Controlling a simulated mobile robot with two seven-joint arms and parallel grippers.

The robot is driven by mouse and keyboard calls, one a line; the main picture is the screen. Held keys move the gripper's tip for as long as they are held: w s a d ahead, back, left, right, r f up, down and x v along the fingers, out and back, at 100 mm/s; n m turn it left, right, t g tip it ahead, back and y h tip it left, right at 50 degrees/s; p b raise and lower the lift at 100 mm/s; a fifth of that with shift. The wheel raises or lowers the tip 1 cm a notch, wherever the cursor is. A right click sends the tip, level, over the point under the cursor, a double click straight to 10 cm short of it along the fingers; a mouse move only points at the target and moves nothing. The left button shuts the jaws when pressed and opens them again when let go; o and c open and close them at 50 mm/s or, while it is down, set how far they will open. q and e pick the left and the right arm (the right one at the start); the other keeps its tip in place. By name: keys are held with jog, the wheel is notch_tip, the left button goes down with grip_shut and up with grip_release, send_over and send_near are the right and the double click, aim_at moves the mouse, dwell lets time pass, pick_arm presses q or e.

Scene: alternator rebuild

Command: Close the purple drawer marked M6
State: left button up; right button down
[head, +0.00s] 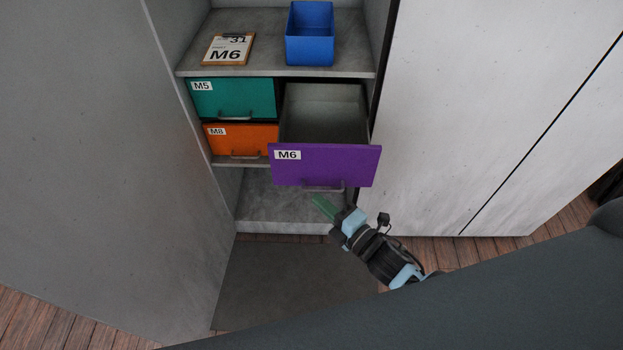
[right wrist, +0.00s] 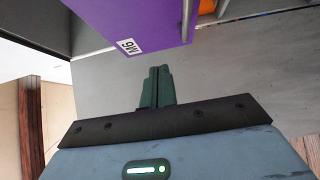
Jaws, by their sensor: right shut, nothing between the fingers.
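The purple drawer marked M6 (head: 325,167) is pulled out of the cabinet, and its empty-looking grey inside shows from above. Its metal handle (head: 323,188) is at the lower edge of the front. In the right wrist view the purple front (right wrist: 130,22) with its M6 label is at the top. My right gripper (head: 318,203) is shut and empty, just below and in front of the drawer's lower edge; its green fingers (right wrist: 157,88) are together in the right wrist view. I see no contact with the drawer. My left gripper is not in view.
A teal drawer M5 (head: 232,98) and an orange drawer M8 (head: 240,138) are shut at the left. On the shelf (head: 270,66) above are a blue bin (head: 310,48) and a clipboard reading M6 (head: 229,49). A dark mat (head: 290,285) lies on the floor.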

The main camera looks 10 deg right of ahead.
aim_at(301, 171)
jog(key=w, duration=0.3)
jog(key=w+a, duration=0.1)
jog(key=w, duration=0.2)
jog(key=shift+w+a, duration=0.1)
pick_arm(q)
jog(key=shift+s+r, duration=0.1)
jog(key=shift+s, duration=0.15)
pick_arm(e)
jog(key=shift+w+d, duration=0.2)
jog(key=shift+w, duration=0.35)
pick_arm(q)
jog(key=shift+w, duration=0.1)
pick_arm(e)
jog(key=shift+w, duration=0.1)
